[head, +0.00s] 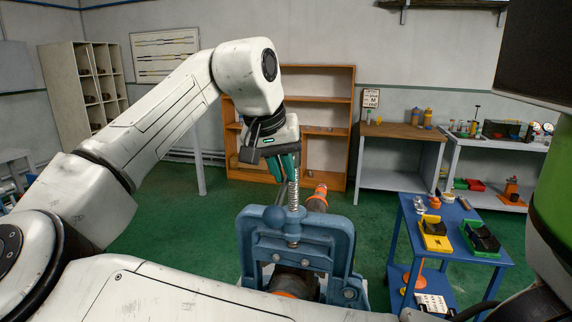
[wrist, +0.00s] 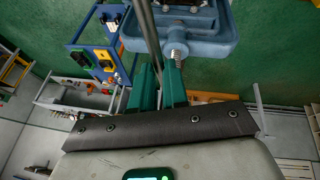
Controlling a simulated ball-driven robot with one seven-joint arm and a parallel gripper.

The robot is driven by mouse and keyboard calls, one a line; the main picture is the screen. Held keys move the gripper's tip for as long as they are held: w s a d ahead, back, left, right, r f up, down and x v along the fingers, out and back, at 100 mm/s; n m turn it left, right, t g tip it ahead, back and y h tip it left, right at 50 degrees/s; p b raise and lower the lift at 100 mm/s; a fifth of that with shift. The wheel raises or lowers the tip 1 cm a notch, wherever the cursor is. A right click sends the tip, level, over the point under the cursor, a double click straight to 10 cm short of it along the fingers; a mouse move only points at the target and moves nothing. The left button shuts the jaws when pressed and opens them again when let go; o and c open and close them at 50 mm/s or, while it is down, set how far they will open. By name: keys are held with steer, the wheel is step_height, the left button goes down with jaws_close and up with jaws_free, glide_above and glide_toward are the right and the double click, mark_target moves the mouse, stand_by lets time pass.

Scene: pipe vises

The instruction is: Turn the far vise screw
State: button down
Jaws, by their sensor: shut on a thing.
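A blue pipe vise (head: 335,232) stands at the bottom centre of the head view, and part of it shows at the top of the wrist view (wrist: 190,38). It is the only vise I make out clearly. Its threaded vise screw (head: 293,191) rises from the top; the thread also shows in the wrist view (wrist: 177,55). My gripper (head: 284,171) is at the top of this screw, green fingers pointing down. In the wrist view, the grey handle bar (wrist: 149,38) runs between the fingers (wrist: 160,84), which are shut on it. The grip point is partly hidden.
A pipe with orange bands (head: 318,198) extends behind the vise. A blue table (head: 408,213) at the right holds a yellow bin (head: 434,235) and a green bin (head: 482,240). A wooden shelf (head: 316,70) and workbenches stand at the back. Green floor lies clear between.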

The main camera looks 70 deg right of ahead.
steer(key=shift+r, duration=0.1)
steer(key=c, duration=1.1)
jaws_free()
steer(key=b+v, duration=0.1)
steer(key=v, duration=0.9)
steer(key=shift+a+r, duration=0.2)
steer(key=shift+r, duration=0.1)
